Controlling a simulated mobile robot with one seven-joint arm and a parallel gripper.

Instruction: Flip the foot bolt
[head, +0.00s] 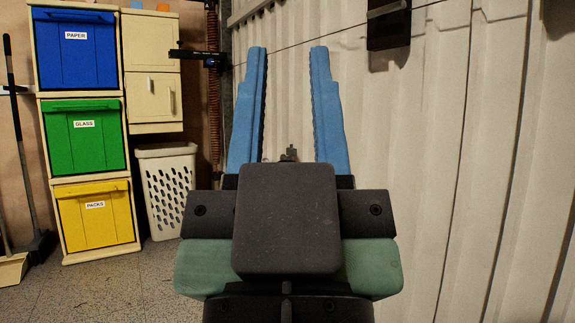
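My gripper (288,52) is in the middle of the head view, with its two blue fingers spread apart and pointing away from me. Nothing shows between the fingertips except the pale door panel behind them. The ribbed off-white tilt door (437,150) fills the right half and continues behind the fingers. A small dark piece (290,153) shows just above the gripper's black body, between the finger bases. I cannot tell whether it is the foot bolt or part of my gripper. No foot bolt can be clearly made out, and my gripper hides the lower door area behind it.
A black handle plate (388,27) sits high on the door, with a thin cable running left. A dark bar fitting (200,56) juts out beside the door edge. Bins (82,145) and a white basket (168,190) stand left. Grey floor (110,285) is clear in front.

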